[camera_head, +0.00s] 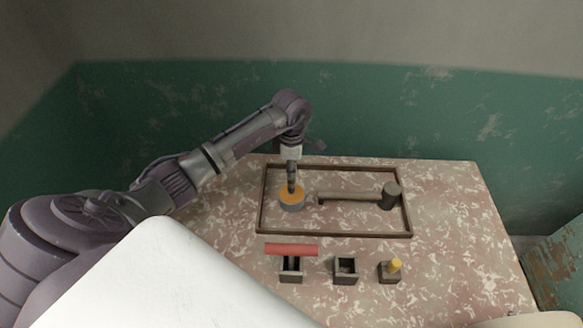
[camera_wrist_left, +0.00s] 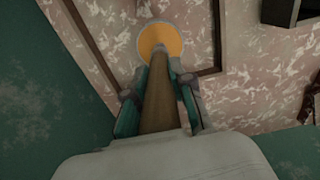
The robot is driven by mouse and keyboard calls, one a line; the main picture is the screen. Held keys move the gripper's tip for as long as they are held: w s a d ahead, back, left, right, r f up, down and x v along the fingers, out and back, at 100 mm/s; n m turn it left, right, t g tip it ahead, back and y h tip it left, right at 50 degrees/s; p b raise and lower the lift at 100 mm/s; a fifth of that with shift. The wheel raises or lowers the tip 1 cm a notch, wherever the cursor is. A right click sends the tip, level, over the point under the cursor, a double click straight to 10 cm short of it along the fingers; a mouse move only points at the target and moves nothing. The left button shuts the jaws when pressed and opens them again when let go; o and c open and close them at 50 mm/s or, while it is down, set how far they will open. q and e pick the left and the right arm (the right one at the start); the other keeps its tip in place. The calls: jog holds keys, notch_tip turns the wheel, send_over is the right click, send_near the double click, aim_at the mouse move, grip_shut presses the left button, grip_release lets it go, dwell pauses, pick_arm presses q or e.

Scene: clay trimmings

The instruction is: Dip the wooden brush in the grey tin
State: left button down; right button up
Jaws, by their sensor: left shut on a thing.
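The grey tin (camera_head: 292,206) with an orange filling sits inside the dark wooden frame on the table, at its left. My left gripper (camera_head: 291,168) is above the tin and points down, shut on the wooden brush (camera_wrist_left: 157,105). In the left wrist view the brush's handle runs between the two fingers toward the round orange surface of the tin (camera_wrist_left: 160,42). The brush's lower end is over or in the orange filling; I cannot tell how deep. My right gripper is not in view.
A mallet (camera_head: 350,196) lies right of the tin inside the frame (camera_head: 335,233). In front stand small dark holders: one with a red bar (camera_head: 291,249) across it, an empty one (camera_head: 345,271), and one with a yellow peg (camera_head: 395,265). The table's right side (camera_head: 460,230) is clear.

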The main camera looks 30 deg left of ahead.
pick_arm(q)
jog(key=shift+f+b, duration=0.35)
jog(key=shift+f, duration=0.1)
dwell(0.3)
jog(key=shift+s+f, duration=0.1)
dwell(1.1)
jog(key=shift+r+p, duration=2.15)
jog(key=shift+r, duration=1.45)
